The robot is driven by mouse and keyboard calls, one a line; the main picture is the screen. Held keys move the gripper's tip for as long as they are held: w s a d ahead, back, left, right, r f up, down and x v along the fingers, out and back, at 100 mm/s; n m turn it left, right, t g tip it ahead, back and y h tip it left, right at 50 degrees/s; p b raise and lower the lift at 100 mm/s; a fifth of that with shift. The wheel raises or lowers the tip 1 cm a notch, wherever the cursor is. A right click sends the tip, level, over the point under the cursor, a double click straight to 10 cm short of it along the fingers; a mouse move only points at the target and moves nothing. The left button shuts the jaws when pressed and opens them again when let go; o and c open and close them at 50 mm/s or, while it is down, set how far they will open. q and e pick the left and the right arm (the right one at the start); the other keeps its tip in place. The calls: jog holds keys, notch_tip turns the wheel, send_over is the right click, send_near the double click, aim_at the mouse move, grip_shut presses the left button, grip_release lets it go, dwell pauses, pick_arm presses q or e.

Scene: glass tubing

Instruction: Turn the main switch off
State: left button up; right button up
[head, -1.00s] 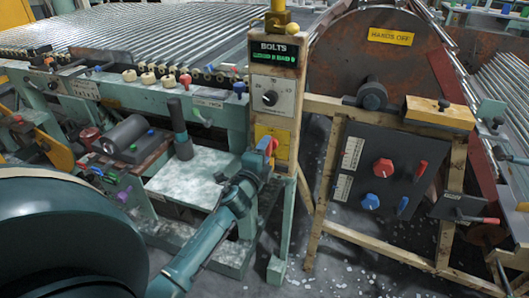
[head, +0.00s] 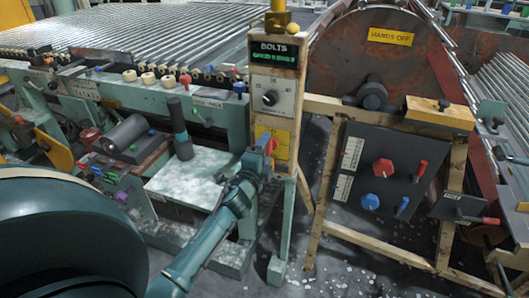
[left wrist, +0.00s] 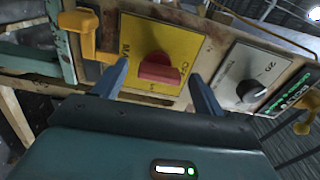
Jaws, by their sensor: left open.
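The main switch is a red knob (left wrist: 160,68) on a yellow plate (left wrist: 181,44) in the left wrist view. Dark lettering on the plate is partly hidden and hard to read. In the head view the yellow plate (head: 283,143) is low on the cream post, with the red knob largely behind my gripper. My left gripper (head: 262,158) is open at the plate. In the left wrist view its two blue fingers (left wrist: 158,75) stand on either side of the knob, with gaps visible. I cannot tell how deep they reach around it. My right gripper is not in view.
Above the plate are a dial (head: 270,98) and a BOLTS display (head: 274,54). A yellow lever (left wrist: 90,35) sits beside the plate in the left wrist view. A dark panel (head: 378,165) with red and blue knobs stands right of the post. A pale bench (head: 190,180) lies left.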

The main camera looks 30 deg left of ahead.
pick_arm(q)
jog(key=v, duration=1.3)
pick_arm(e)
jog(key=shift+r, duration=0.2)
pick_arm(q)
jog(key=shift+s+a, duration=0.1)
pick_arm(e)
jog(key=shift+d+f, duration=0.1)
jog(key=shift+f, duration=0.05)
